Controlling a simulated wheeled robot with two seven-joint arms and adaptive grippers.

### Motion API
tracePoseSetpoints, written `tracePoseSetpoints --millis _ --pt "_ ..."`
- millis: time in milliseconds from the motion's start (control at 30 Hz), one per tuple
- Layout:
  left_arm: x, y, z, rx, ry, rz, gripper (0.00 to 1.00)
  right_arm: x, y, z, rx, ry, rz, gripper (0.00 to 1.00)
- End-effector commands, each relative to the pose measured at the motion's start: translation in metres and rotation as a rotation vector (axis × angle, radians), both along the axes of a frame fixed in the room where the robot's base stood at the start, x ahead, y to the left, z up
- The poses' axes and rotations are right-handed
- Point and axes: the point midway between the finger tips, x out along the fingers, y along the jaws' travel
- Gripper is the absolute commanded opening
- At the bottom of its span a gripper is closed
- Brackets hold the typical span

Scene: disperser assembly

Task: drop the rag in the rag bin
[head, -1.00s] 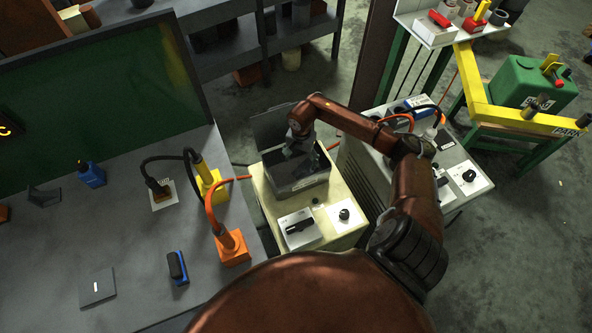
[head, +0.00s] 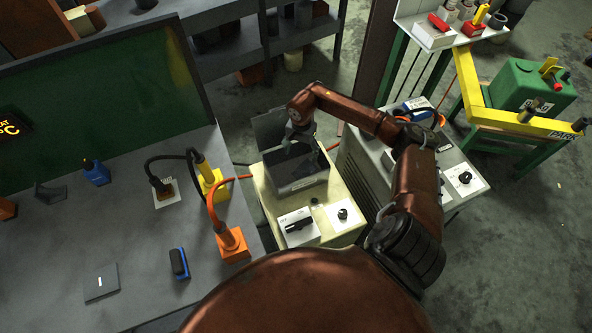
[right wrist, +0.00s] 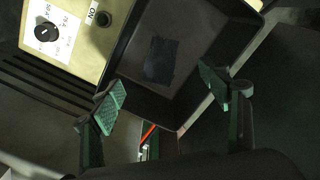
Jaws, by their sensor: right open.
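The rag bin is an open dark box (head: 297,187) with its lid raised at the back, standing on a beige cabinet. My right gripper (head: 300,141) is above the bin's opening. In the right wrist view, the two green finger pads of this gripper (right wrist: 163,94) are wide apart with nothing between them. The bin (right wrist: 190,25) shows beyond the fingers there. A dark, flat, roughly square patch (right wrist: 158,60) lies inside it; it looks like the rag, but it is too dark to be sure. My left gripper is not in view.
The beige cabinet's front (head: 346,222) carries a switch box and a knob. A grey table (head: 130,235) at left holds a yellow connector block (head: 213,188) and an orange one (head: 232,245) with cables. A grey machine (head: 370,165) stands close right of the bin.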

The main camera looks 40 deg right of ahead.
Motion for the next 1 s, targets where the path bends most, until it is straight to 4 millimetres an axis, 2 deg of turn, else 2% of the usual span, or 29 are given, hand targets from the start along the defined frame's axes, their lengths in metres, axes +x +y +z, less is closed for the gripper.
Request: tracePoseSetpoints --millis 167,400,600,733,1000 --pt "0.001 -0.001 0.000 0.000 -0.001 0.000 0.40 0.002 -0.001 0.028 -0.004 -0.005 0.001 0.70" --pt "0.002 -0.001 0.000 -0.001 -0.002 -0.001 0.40 0.001 0.000 0.078 -0.002 -0.005 0.000 0.70" --pt "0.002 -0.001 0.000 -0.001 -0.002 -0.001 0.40 0.001 0.000 0.107 -0.002 -0.003 0.001 0.70" --pt "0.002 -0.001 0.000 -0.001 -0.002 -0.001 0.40 0.000 0.000 0.115 0.000 0.000 0.000 0.70" --pt "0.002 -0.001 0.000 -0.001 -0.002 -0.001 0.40 0.000 0.000 0.117 0.000 0.000 0.000 0.70"
